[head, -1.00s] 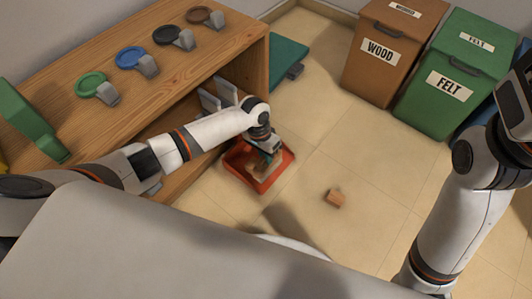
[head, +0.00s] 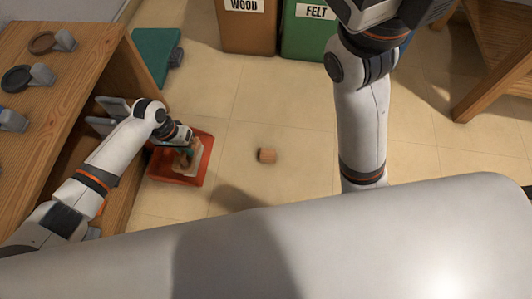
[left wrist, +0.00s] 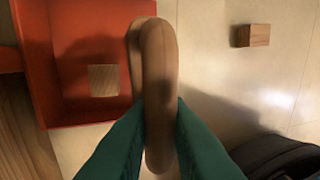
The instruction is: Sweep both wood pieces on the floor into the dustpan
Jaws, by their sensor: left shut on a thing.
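One wood piece (head: 267,156) is a small brown block on the floor, right of the red dustpan (head: 158,172); it also shows in the left wrist view (left wrist: 251,36). A second wood block (left wrist: 104,80) lies inside the dustpan (left wrist: 92,121) in the left wrist view. My left gripper (head: 186,139) is over the dustpan's right part. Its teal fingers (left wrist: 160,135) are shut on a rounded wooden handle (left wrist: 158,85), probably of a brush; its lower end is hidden. My right arm reaches up at right, and its fingers are out of the picture.
A brown WOOD bin (head: 246,35) and green FELT bin (head: 308,40) stand at the back. A wooden table (head: 495,80) is at upper right. Floor around the loose block is clear.

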